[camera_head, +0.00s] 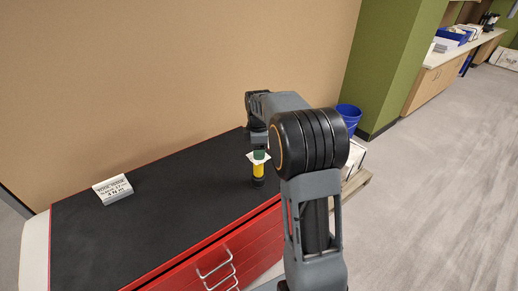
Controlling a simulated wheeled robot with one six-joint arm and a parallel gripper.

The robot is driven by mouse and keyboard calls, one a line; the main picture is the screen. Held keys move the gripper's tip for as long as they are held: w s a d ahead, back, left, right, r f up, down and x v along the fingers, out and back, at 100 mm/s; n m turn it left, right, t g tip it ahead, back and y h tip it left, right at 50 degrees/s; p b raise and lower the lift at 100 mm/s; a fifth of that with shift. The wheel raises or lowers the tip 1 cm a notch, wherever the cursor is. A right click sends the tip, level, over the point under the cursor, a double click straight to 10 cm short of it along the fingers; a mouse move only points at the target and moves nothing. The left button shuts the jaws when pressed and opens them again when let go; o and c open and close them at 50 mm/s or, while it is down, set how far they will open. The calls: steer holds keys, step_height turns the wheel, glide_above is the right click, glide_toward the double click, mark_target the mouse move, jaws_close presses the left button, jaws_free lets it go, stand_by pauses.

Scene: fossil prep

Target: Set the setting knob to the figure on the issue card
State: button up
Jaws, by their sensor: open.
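The issue card (113,189) is a white card with black print, standing tilted on the left of the black worktop. Its last line seems to read "4 N m"; the smaller lines are too blurred to read. An upright tool (258,170) stands near the back right of the worktop, with a yellow body, a dark base, a white plate and a green top. I cannot make out a scale or pointer on the setting knob. My gripper (258,146) is over the green top, open and mostly hidden by my arm; I cannot tell whether it touches the tool.
The black worktop (160,205) sits on a red drawer cabinet (190,269) with metal handles, against a tan wall. The worktop between card and tool is clear. A blue bin (350,113) stands behind my arm. A counter (455,58) with a blue tray is at the far right.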

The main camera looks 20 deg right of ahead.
steer(key=shift+c, duration=0.2)
steer(key=c, duration=0.9)
steer(key=shift+m, duration=0.4)
steer(key=m+p, duration=0.1)
steer(key=m, duration=0.3)
steer(key=shift+r, duration=0.1)
steer(key=m+p, duration=0.1)
steer(key=m, duration=0.9)
steer(key=shift+m+p, duration=0.3)
steer(key=shift+m, duration=2.1)
